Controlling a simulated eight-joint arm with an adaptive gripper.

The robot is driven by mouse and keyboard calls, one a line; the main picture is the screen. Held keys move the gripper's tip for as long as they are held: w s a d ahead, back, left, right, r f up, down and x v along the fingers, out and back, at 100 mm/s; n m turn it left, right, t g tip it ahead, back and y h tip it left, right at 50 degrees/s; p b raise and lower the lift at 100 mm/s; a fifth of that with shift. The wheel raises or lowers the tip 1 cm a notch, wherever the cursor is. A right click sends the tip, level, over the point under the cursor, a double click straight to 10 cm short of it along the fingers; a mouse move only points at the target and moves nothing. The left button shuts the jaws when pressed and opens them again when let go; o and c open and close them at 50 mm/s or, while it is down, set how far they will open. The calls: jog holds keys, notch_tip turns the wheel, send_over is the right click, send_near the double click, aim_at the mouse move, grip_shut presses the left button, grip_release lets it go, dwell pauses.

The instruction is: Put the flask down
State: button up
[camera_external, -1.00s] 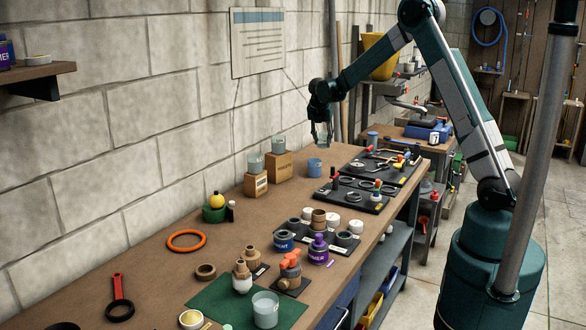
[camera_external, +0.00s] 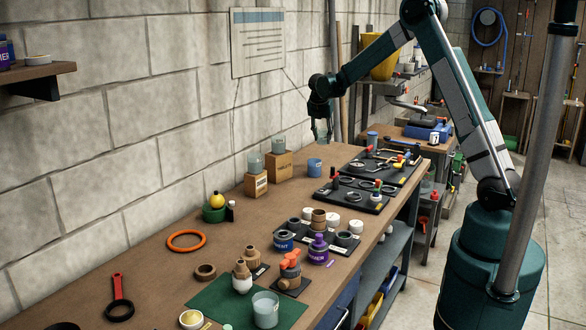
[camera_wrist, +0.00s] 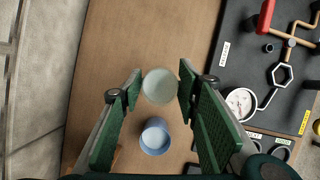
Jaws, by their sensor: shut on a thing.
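The flask (camera_wrist: 160,87) is a pale, clear glass vessel. In the wrist view it sits between the green fingers of my gripper (camera_wrist: 158,92), which is shut on it. In the outside view my gripper (camera_external: 321,122) points down, and the flask (camera_external: 322,132) is small and partly covered by the fingers. It hangs in the air above the far part of the wooden workbench (camera_external: 140,255), with a gap below it.
A blue cup (camera_external: 315,167) stands on the bench below my gripper. Wooden blocks (camera_external: 279,166) bearing glass vessels stand to its left. Black tool trays (camera_external: 347,203) lie to the right. Bare wood (camera_wrist: 110,70) shows left of the flask in the wrist view.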

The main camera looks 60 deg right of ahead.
jog(key=r, duration=0.3)
jog(key=shift+a+r, duration=0.25)
jog(key=shift+r, duration=0.05)
jog(key=s+a+r+m+b, duration=0.1)
jog(key=s+a, duration=1.1)
jog(key=a, duration=0.3)
jog(key=s+a+r+m+b, duration=0.1)
jog(key=s+a+r, duration=0.1)
jog(key=s+a, duration=1.2)
jog(key=s+a+f+g, duration=0.1)
jog(key=s+a+f, duration=0.2)
jog(key=s+a, duration=0.75)
jog(key=shift+s+d+f+b, duration=0.1)
jog(key=shift+s+d+f, duration=0.15)
jog(key=shift+f, duration=0.6)
jog(key=shift+s+d+f+b, duration=0.1)
jog(key=shift+s+f, duration=0.25)
jog(key=shift+f, duration=0.55)
jog(key=shift+s+d+f+b, duration=0.1)
jog(key=shift+s+d+f, duration=0.15)
jog(key=shift+f, duration=0.6)
jog(key=shift+f+b, duration=0.65)
jog(key=shift+f, duration=2.3)
jog(key=shift+f, duration=0.1)
jog(key=shift+f+b, duration=0.5)
jog(key=shift+f, duration=1.45)
